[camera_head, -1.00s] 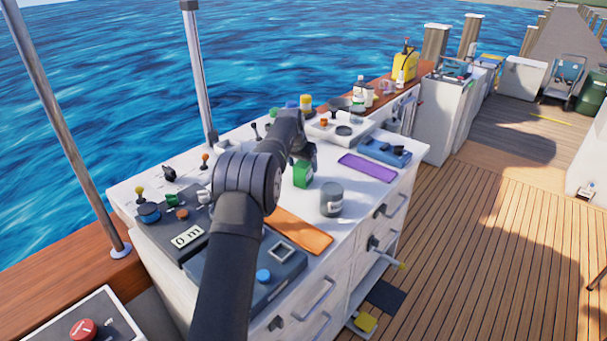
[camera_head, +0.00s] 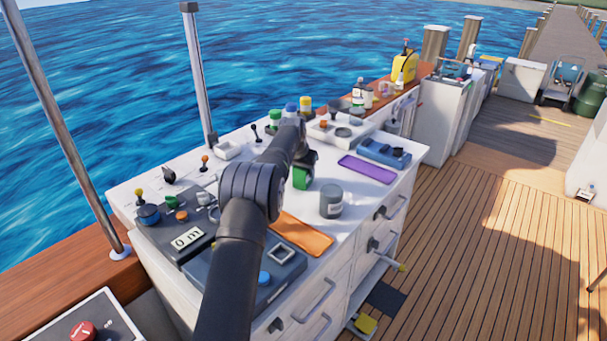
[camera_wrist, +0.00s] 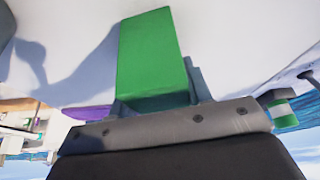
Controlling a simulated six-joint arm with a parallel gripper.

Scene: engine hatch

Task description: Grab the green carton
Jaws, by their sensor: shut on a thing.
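The green carton (camera_head: 302,177) is near the middle of the white counter, partly hidden by my arm and gripper in the head view. In the wrist view the green carton (camera_wrist: 150,55) fills the space between the fingers. My gripper (camera_wrist: 158,88) is shut on it, with a blue-grey finger at each side. From these views I cannot tell whether the carton touches the counter or is slightly above it.
A grey can (camera_head: 331,201) stands close in front of the carton. An orange plate (camera_head: 300,236) and a purple plate (camera_head: 367,169) lie flat nearby. Several small bottles and a white tray (camera_head: 338,130) stand behind. The counter (camera_head: 375,195) has bare room right of the can.

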